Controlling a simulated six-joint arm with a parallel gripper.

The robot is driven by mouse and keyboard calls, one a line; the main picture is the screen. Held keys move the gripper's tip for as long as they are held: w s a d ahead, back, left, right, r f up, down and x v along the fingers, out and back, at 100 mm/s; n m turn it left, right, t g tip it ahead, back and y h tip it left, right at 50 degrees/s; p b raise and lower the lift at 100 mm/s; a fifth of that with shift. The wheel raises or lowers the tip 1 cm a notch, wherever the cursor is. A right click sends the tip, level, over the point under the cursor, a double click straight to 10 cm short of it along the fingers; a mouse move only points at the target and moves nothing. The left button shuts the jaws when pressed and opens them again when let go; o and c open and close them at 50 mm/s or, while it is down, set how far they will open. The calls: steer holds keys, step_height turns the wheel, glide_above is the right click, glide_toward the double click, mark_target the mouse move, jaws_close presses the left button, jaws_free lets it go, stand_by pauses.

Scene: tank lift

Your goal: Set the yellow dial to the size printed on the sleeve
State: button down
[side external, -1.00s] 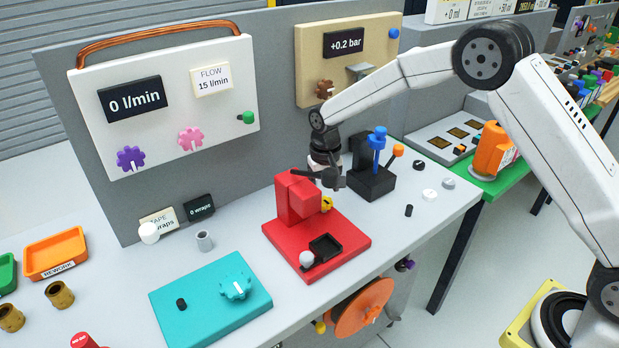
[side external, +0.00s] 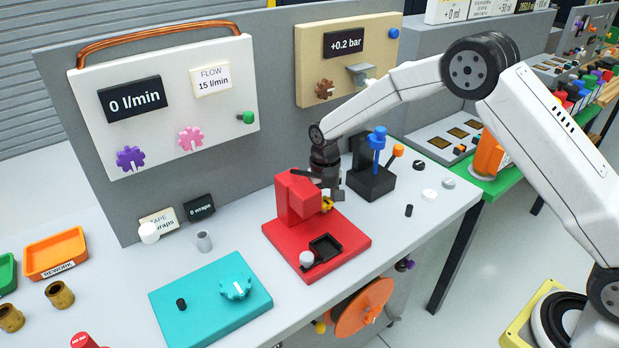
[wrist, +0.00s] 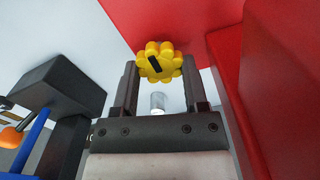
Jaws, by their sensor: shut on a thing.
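The yellow dial (side external: 327,205) is on the right side of the red press-like fixture (side external: 297,198). In the wrist view the lobed yellow dial (wrist: 160,61) carries a black pointer mark, slanted toward upper left. My gripper (wrist: 161,72) has a finger on each side of the dial and is shut on it. In the side view my gripper (side external: 331,194) partly hides the dial. A small grey hollow cylinder (side external: 204,241), possibly the sleeve, stands on the bench to the left. I cannot read a size on it.
A black block with blue and orange levers (side external: 375,165) stands close behind my gripper, to its right. A teal box with a knob (side external: 211,300) lies front left. A black tray (side external: 325,247) sits on the red base. Small loose parts lie at right.

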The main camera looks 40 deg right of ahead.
steer(key=shift+n, duration=0.4)
steer(key=n, duration=0.3)
steer(key=shift+a, duration=0.1)
steer(key=n, duration=0.5)
stand_by(0.4)
steer(key=shift+c, duration=2)
jaws_free()
steer(key=shift+r, duration=0.15)
steer(key=shift+r, duration=3.8)
